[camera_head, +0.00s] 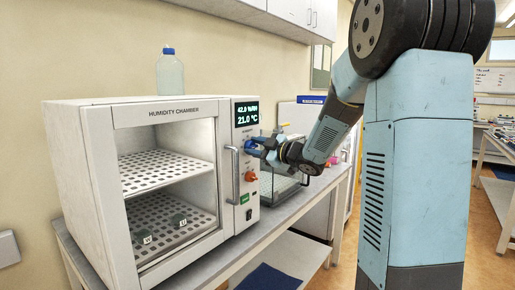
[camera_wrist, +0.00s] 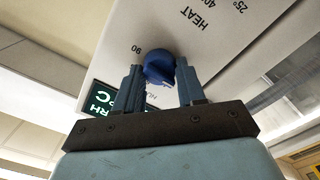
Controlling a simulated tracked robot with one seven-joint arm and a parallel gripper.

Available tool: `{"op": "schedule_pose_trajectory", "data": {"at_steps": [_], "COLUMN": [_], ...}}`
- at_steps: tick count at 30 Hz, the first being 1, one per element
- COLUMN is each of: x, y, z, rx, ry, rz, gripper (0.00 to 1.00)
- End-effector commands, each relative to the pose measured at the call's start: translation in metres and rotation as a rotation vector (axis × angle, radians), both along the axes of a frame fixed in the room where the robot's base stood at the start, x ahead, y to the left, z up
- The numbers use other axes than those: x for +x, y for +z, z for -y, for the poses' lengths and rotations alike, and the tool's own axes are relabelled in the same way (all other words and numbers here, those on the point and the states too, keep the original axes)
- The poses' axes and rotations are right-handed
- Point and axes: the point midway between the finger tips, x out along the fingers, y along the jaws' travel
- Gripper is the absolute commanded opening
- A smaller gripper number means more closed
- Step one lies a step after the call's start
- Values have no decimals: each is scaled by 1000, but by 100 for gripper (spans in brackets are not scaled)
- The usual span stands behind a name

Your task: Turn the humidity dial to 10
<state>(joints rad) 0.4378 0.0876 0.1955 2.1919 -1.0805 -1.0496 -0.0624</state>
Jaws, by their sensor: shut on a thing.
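The humidity chamber (camera_head: 157,113) is a white cabinet on the bench, with a control panel on its right side. Its display (camera_head: 246,113) reads about 42.0 %RH and 21.0 °C. The blue humidity dial (camera_head: 249,147) is below the display, and it also shows in the wrist view (camera_wrist: 158,68). My gripper (camera_head: 258,148) reaches the panel from the right. In the wrist view its two fingers (camera_wrist: 160,80) are shut on the dial, one on each side. A "90" mark shows beside the dial; the 10 mark is not visible.
An orange knob (camera_head: 251,176) and a green switch (camera_head: 244,199) are below the dial. A vertical door handle (camera_head: 234,175) stands out just left of it. A clear bottle with a blue cap (camera_head: 170,75) stands on the chamber. A glass-sided case (camera_head: 280,183) is to the right.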

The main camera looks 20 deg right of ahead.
Motion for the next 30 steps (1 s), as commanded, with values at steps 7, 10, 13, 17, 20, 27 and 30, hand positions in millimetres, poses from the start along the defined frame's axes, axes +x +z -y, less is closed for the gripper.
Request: {"op": "schedule_pose_trajectory", "data": {"at_steps": [7,10,13,17,20,27,30], "x": [1,1,1,0,0,0,-1], "y": [1,1,1,0,0,0,0], "z": [1,0,0,0,0,0,0], "rx": [-12,-12,-11,-12,-12,-11,-11], "ry": [-1,-1,-1,-1,-1,0,0], "rz": [11,11,10,9,9,8,8], "gripper": [9,9,9,48,58,63,63]}}
